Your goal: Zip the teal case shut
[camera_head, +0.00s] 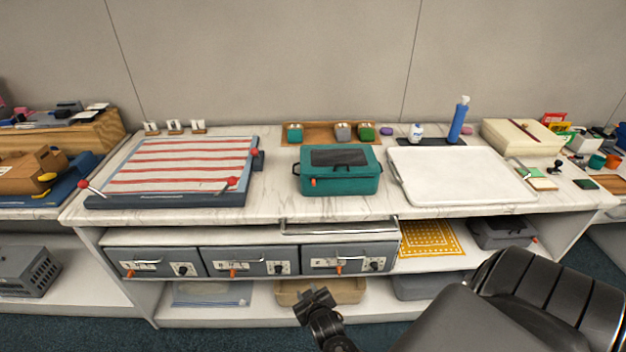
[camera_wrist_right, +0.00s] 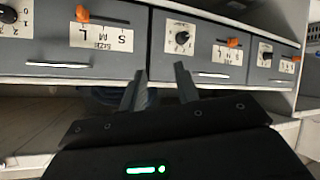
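The teal case (camera_head: 338,183) stands on the marble counter near its middle, with a dark panel in its lid. An orange pull (camera_head: 313,182) shows at the left of its front. The lid looks lowered; I cannot tell how far the zip is closed. My right gripper (camera_head: 314,296) is low in front of the shelves, below and apart from the case. In the right wrist view its two fingers (camera_wrist_right: 158,85) are spread with nothing between them, facing the grey drawers. The case is outside that view. My left gripper is not in view.
A striped board (camera_head: 180,168) with red knobs lies left of the case, and a white tray (camera_head: 462,176) lies close on its right. A wooden tray (camera_head: 320,127) with small pots sits behind. Grey drawers (camera_head: 250,261) are under the counter. The counter's front strip is clear.

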